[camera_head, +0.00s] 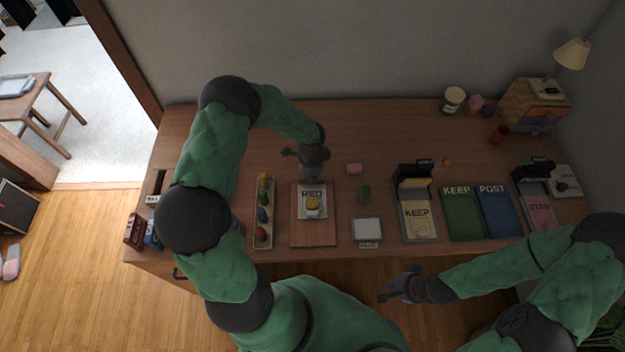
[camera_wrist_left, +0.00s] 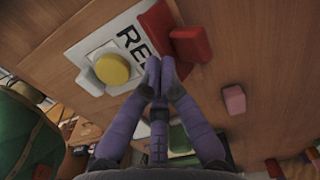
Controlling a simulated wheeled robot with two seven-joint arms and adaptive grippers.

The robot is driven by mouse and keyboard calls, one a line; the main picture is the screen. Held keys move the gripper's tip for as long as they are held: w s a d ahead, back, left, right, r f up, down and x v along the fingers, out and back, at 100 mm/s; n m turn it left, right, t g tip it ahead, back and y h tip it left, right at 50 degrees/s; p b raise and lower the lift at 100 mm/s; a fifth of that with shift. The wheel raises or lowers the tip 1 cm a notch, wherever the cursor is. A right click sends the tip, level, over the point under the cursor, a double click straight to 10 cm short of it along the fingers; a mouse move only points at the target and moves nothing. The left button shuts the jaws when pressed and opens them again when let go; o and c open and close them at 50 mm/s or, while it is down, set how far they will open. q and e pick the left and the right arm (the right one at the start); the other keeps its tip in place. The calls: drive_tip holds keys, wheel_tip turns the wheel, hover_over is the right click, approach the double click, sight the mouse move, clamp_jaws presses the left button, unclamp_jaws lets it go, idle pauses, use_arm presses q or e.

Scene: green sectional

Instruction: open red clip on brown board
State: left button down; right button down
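The brown board (camera_head: 313,235) lies on the desk under a white card marked RED (camera_head: 306,212), with a round yellow piece (camera_head: 313,204) on it. In the left wrist view the red clip (camera_wrist_left: 190,44) sits at the card's edge beside the lettering, with the yellow piece (camera_wrist_left: 112,68) to its left. My left gripper (camera_head: 313,180) is over the card's far edge and hides the clip in the head view. Its fingertips (camera_wrist_left: 161,68) are together right at the clip; whether they touch it I cannot tell. My right gripper (camera_head: 393,283) is open and empty before the desk's front edge.
A tray of coloured pieces (camera_head: 254,238) lies left of the board. KEEP and POST folders (camera_head: 498,213) lie farther right. The desk's back middle is clear.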

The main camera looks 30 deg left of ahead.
use_arm(q)
drive_tip(key=shift+s+d+r, duration=0.3)
drive_tip(key=shift+s+r, duration=0.05)
drive_tip(key=shift+s, duration=0.1)
wheel_tip(320, 180, up, 6)
drive_tip(key=p, duration=0.4)
idle(0.4)
idle(0.4)
